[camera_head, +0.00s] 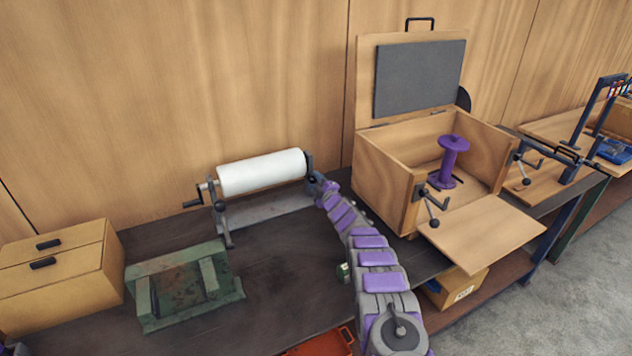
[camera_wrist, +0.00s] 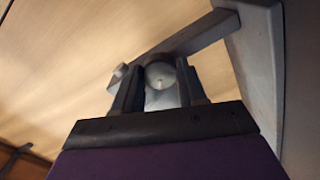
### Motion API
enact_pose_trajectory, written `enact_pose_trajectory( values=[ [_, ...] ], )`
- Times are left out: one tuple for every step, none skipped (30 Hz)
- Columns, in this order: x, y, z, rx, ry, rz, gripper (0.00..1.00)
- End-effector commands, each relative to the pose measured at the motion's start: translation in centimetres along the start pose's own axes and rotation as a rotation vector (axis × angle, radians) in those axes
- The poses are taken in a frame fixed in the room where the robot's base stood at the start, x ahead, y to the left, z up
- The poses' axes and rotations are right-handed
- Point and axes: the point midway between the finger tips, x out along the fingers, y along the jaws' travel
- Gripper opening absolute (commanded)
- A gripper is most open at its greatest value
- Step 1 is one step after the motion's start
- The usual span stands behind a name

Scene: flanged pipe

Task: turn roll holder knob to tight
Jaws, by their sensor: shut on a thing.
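The roll holder (camera_head: 262,211) stands on the dark workbench with a white roll (camera_head: 262,172) across it and a crank handle at its left end. My gripper (camera_head: 322,186) is at the right end of the roll holder, at the end of my purple and grey arm. In the wrist view, my gripper (camera_wrist: 166,88) is shut on a round grey knob (camera_wrist: 162,76), with one dark finger on each side. A grey bar runs behind the knob to a grey upright of the holder at the right. The far side of the knob is hidden.
An open wooden box (camera_head: 385,180) with a purple spool (camera_head: 453,158) stands to the right of my arm. A green metal stand (camera_head: 183,284) and a wooden drawer box (camera_head: 60,270) are at the left. A wooden wall is close behind the holder.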

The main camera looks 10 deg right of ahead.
Motion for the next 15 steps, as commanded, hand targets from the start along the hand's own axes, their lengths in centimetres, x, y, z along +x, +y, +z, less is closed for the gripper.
enact_pose_trajectory(
  values=[
    [0.00,-0.09,-0.08,-0.044,0.000,-0.004,0.11],
    [0.01,-0.10,-0.12,-0.072,0.000,-0.004,0.11],
    [0.04,-0.11,-0.21,-0.111,0.002,-0.004,0.11],
    [0.04,-0.12,-0.24,-0.139,0.002,-0.004,0.11],
    [0.03,-0.10,-0.21,-0.167,0.002,-0.004,0.11],
    [0.00,-0.09,-0.13,-0.204,0.001,-0.004,0.11],
    [0.00,-0.11,-0.14,-0.232,0.001,-0.004,0.11],
    [0.01,-0.18,-0.18,-0.259,0.002,-0.005,0.11],
    [0.00,-0.27,-0.19,-0.294,0.002,-0.006,0.11],
    [-0.01,-0.33,-0.17,-0.320,0.002,-0.007,0.11],
    [-0.02,-0.38,-0.14,-0.345,0.002,-0.008,0.11],
    [-0.03,-0.43,-0.13,-0.379,0.002,-0.008,0.11],
    [-0.03,-0.41,-0.10,-0.402,0.002,-0.008,0.11],
    [-0.03,-0.37,-0.10,-0.425,0.002,-0.008,0.11],
    [0.01,-0.32,-0.15,-0.454,0.003,-0.007,0.11]
  ],
)
